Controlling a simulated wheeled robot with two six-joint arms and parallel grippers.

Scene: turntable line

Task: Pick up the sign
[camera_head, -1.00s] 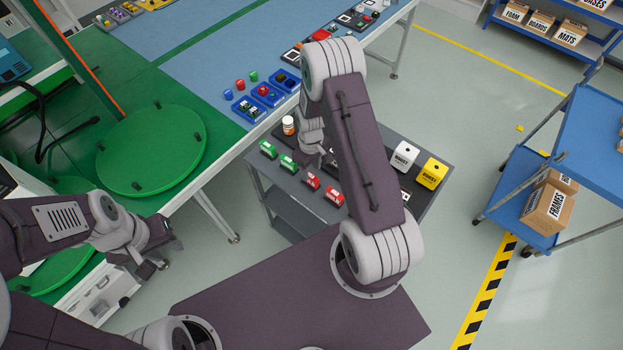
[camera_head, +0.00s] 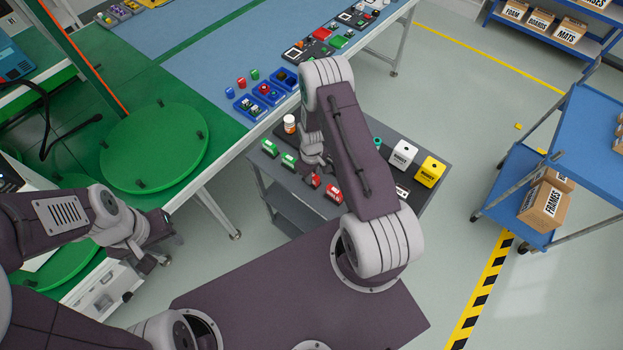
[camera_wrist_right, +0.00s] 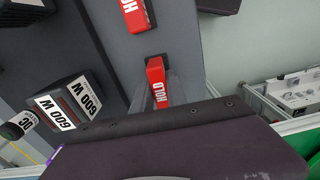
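Two red signs with white "HOLD" lettering lie on the dark top of a grey cart (camera_head: 365,212). In the head view one red sign (camera_head: 312,181) is close to my right gripper (camera_head: 318,166), and the other (camera_head: 333,194) is to its right. In the right wrist view the nearer HOLD sign (camera_wrist_right: 157,82) has grey finger-like strips on both sides, and the second HOLD sign (camera_wrist_right: 134,14) is beyond it. I cannot tell whether the fingers touch the sign. My left gripper (camera_head: 156,262) looks open and empty, away from the cart.
Two green signs (camera_head: 288,160), a white-capped bottle (camera_head: 290,124), a white block (camera_head: 403,154) and a yellow block (camera_head: 431,171) share the cart top. A 600 W box (camera_wrist_right: 70,102) shows in the wrist view. The green turntable (camera_head: 153,148) stands left.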

